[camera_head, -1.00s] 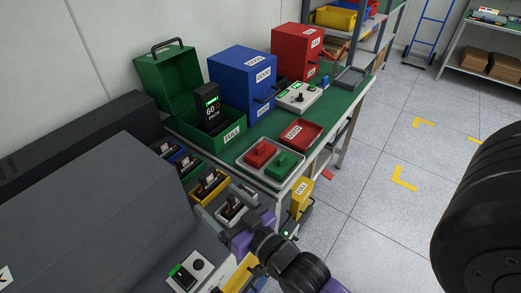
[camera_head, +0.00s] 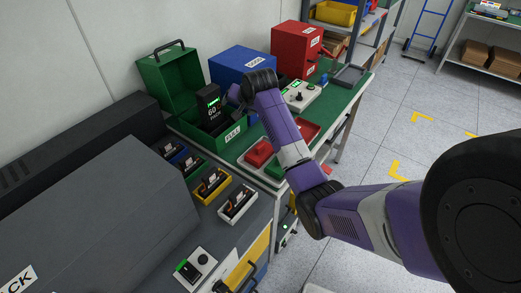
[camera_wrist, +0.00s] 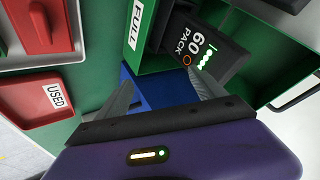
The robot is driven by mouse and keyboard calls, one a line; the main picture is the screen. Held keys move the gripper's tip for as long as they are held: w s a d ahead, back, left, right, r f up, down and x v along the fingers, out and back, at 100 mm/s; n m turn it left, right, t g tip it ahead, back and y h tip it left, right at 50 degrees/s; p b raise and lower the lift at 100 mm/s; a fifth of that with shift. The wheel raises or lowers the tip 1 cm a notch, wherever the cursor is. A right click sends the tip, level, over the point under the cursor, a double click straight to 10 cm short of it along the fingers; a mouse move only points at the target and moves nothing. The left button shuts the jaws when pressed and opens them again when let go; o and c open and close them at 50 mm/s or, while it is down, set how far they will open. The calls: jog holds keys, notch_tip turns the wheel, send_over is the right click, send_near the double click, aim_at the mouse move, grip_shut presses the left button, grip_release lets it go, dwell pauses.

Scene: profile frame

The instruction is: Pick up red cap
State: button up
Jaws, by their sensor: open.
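The red cap (camera_head: 258,153) sits in a grey tray on the green bench top, beside a green cap that my arm partly covers. In the wrist view the red cap (camera_wrist: 40,25) is at the upper left, clear of my fingers. My gripper (camera_wrist: 160,88) is open and empty, its two grey fingers apart with part of a blue box showing between them. In the head view my gripper is mostly hidden behind my purple wrist, near the green FULL box and well to the left of and behind the red cap.
A black battery pack (camera_head: 208,108) stands in the green FULL box (camera_head: 228,130), close to my fingers. A blue box (camera_head: 240,64), red box (camera_head: 296,48) and control panel (camera_head: 300,95) stand at the back. The red USED tray (camera_wrist: 35,98) lies near the grey tray.

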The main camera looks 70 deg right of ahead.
jog(key=s+d+m+g+y, duration=0.2)
jog(key=s+g, duration=0.1)
jog(key=s, duration=0.1)
jog(key=m+g+y, duration=0.3)
jog(key=g, duration=0.1)
send_over(261, 145)
jog(key=f, duration=0.4)
jog(key=shift+s+a+f, duration=0.1)
jog(key=shift+a+f, duration=0.1)
jog(key=shift+d+f+p, duration=0.15)
jog(key=shift+f+p, duration=0.5)
jog(key=shift+f, duration=3.15)
jog(key=c, duration=1.3)
jog(key=shift+r, duration=0.1)
